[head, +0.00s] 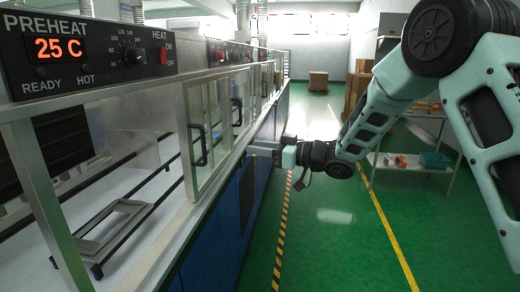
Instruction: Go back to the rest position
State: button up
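My arm reaches in from the right, over the aisle. My gripper (264,149) points left, at the front edge of the long machine, close to the framed glass door (216,130). I cannot tell whether it touches the machine. Its fingers are small and seen from the side, so their gap is hidden. No held thing shows at them.
The preheat machine (205,225) runs along the left, with black door handles (199,145) sticking out. Its display (58,48) reads 25 C. A metal frame (113,226) lies inside on rails. The green floor (335,240) is clear. A shelf cart (415,163) and boxes (357,88) stand right.

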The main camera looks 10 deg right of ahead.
jog(key=s+a+f+m+h, duration=0.3)
jog(key=s+a+m+h, duration=0.15)
jog(key=s+h, duration=0.5)
jog(key=s+d+f+g+h, duration=0.2)
jog(key=s+g, duration=0.3)
jog(key=s, duration=1.1)
jog(key=s+d+f+g+h, duration=0.2)
jog(key=s+f+g+h, duration=0.1)
jog(key=s, duration=1.3)
jog(key=shift+f+n+g, duration=0.45)
jog(key=shift+f+g, duration=0.1)
jog(key=shift+g, duration=0.45)
